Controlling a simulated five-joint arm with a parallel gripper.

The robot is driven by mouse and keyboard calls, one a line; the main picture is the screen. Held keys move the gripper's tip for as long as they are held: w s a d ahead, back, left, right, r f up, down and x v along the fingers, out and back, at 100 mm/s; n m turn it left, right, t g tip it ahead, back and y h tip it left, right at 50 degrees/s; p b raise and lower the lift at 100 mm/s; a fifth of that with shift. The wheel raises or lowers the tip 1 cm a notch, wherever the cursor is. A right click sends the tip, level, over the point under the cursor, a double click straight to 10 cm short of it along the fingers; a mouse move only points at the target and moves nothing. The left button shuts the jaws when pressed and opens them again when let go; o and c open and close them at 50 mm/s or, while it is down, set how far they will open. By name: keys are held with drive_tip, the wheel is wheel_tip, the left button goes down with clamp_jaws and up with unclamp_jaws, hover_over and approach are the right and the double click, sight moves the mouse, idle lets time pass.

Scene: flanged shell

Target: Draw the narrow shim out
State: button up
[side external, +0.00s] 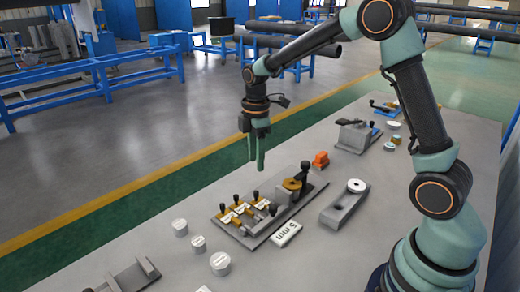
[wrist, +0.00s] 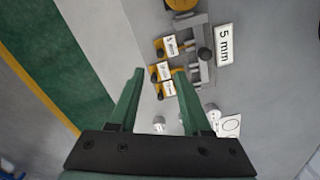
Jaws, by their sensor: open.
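A grey fixture plate (side external: 245,238) on the table carries a row of yellow shims (side external: 238,210) with white labels and black knobs. The shims also show in the wrist view (wrist: 168,72), around and beyond the fingertips. Their labels are too small to read surely, so I cannot tell which shim is the narrow one. A grey block with a brass ring (side external: 291,185) stands at the fixture's far end. My gripper (side external: 257,167) is open and empty, pointing down above the table behind the fixture, apart from the shims. Its two green fingers also show in the wrist view (wrist: 158,72).
A white "5 mm" plate (side external: 286,233) lies beside the fixture. A grey bar with a white disc (side external: 345,204) lies to its right. An orange block (side external: 321,159) sits behind. Several round weights (side external: 220,263) stand at front left. The table's back edge borders a green floor strip (side external: 140,208).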

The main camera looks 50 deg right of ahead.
sight(257, 191)
wheel_tip(257, 191, down, 12)
drive_tip(key=shift+r, duration=0.15)
idle(0.3)
clamp_jaws()
idle(1.4)
